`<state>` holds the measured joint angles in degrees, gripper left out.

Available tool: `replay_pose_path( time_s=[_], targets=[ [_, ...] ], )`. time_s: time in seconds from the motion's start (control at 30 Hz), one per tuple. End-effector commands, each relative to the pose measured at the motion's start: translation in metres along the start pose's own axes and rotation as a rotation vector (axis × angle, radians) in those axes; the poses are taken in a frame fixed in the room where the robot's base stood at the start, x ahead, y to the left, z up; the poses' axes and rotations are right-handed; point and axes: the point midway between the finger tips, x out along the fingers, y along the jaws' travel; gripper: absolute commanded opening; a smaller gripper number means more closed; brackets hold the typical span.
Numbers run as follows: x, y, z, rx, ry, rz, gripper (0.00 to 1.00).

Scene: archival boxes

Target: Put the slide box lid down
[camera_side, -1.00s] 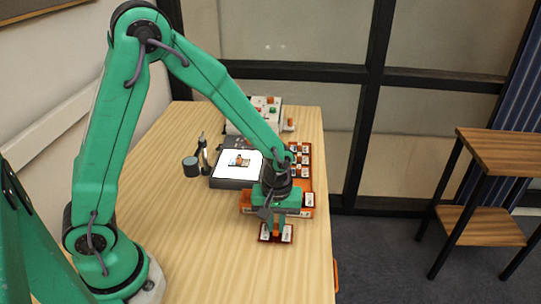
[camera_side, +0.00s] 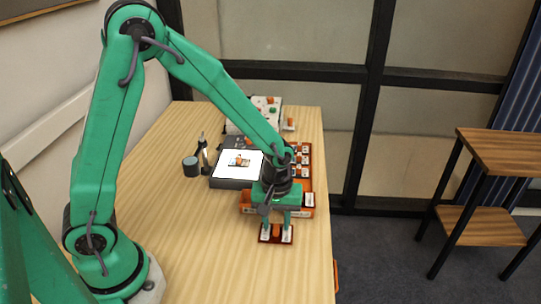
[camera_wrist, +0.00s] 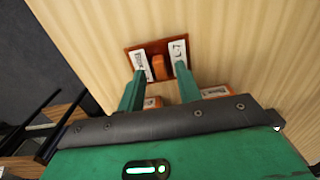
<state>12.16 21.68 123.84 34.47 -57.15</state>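The slide box lid is a dark red-brown plate (camera_wrist: 158,45) with a white label at each end and an orange grip (camera_wrist: 158,67) in its middle. It lies flat on the wooden table near the front right, and also shows in the side view (camera_side: 276,238). My gripper (camera_wrist: 160,75) is right above it, fingers pointing down. The fingers are spread apart, one on each side of the orange grip, with a gap visible to it in the wrist view. Whether the fingertips touch the lid's labels I cannot tell. The orange slide box (camera_side: 307,212) stands just behind, partly hidden by my gripper.
A light box with a bright white top (camera_side: 226,162) lies behind and left of my gripper. A dark cylinder (camera_side: 190,167) and a small upright tool (camera_side: 203,152) stand left of it. A pale box (camera_side: 262,108) is at the back. The table front is clear; its right edge is close.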

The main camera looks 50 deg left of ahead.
Motion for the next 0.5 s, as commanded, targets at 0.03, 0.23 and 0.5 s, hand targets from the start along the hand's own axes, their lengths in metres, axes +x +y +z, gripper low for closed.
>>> replay_pose_path(
  time_s=[0.03,0.23,0.5],
  targets=[
    [-0.005,0.000,0.000,0.000,0.001,0.002,0.34],
    [-0.030,0.001,-0.001,0.000,0.003,0.004,0.34],
    [-0.074,0.001,-0.001,0.000,0.003,0.004,0.34]
  ],
)
